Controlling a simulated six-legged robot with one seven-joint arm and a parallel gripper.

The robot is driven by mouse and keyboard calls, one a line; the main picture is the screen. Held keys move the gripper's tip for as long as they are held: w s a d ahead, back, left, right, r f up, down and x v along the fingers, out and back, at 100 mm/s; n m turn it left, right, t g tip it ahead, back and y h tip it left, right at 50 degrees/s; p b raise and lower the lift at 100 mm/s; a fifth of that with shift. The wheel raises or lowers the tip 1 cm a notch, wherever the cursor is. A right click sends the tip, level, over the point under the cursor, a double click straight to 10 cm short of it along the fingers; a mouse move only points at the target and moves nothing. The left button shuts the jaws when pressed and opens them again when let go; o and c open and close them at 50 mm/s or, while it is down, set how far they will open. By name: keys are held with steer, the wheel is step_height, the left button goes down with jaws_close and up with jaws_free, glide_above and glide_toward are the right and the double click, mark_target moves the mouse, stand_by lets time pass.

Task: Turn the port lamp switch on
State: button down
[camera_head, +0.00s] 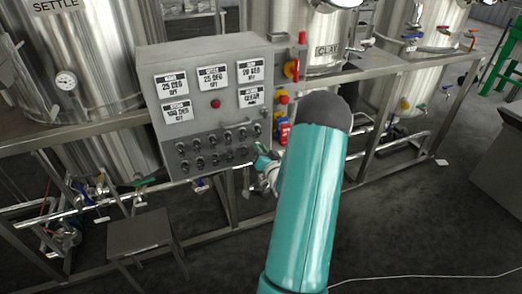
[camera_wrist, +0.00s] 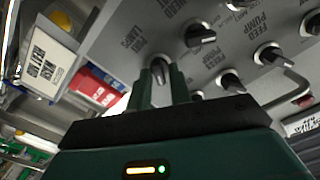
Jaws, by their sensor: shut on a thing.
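The port lamp switch (camera_wrist: 158,68) is a small rotary knob at the corner of the grey control panel (camera_head: 150,95). A label ending in "LAMPS" is printed beside it in the wrist view. My gripper (camera_wrist: 161,80) has its two green fingers on either side of this knob, shut on it. In the head view my gripper (camera_head: 264,160) is at the panel's lower right corner, and its fingers and my arm hide the knob there. The knob's exact turn is hard to tell.
Other similar knobs stand close by, such as the one beside the feed pump label (camera_wrist: 270,56). A red emergency stop (camera_head: 283,97) and a red-handled switch (camera_head: 291,69) are on the panel's right side. Steel tanks (camera_head: 85,70) and a frame rail surround the panel.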

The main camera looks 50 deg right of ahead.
steer(key=c, duration=1.5)
jaws_free()
steer(key=v, duration=1.4)
